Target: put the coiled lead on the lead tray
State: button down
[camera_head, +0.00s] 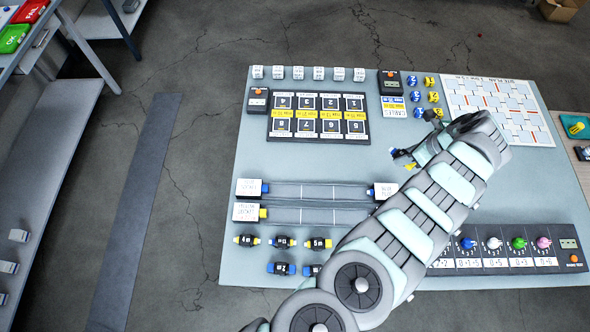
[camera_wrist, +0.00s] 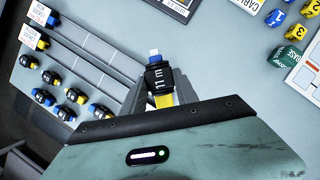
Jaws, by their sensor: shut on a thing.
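My gripper (camera_wrist: 160,88) is shut on a lead (camera_wrist: 160,74) in the wrist view. The lead has a black body marked with what looks like "11 m", a pale tip with a blue part, and a yellow lower part. In the head view my gripper (camera_head: 402,155) is above the table, right of its middle, and my arm hides much around it. Several similar black leads (camera_head: 282,241) with blue or yellow ends lie at the table's lower left. I cannot tell for sure which surface is the lead tray.
The grey-blue table (camera_head: 310,162) has clear room left of centre. Two long grey strips (camera_head: 318,192) with white end labels lie above the loose leads. A numbered black panel (camera_head: 318,117), a white grid sheet (camera_head: 497,110) and a knob panel (camera_head: 507,248) also lie on it.

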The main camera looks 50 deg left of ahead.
aim_at(394, 155)
jog(key=shift+s+a+f+n, duration=0.2)
jog(key=shift+s+a+n, duration=0.2)
jog(key=shift+s+a, duration=0.55)
jog(key=shift+a, duration=0.25)
jog(key=shift+s+a, duration=0.1)
jog(key=shift+s, duration=0.1)
jog(key=shift+s, duration=0.1)
jog(key=shift+a+f+b, duration=0.25)
jog(key=shift+b, duration=0.05)
jog(key=shift+s+a+r+n, duration=0.1)
jog(key=shift+a+n, duration=0.1)
jog(key=shift+n, duration=0.1)
jog(key=shift+s+a+g, duration=0.1)
jog(key=shift+a+g, duration=0.05)
jog(key=shift+g, duration=0.15)
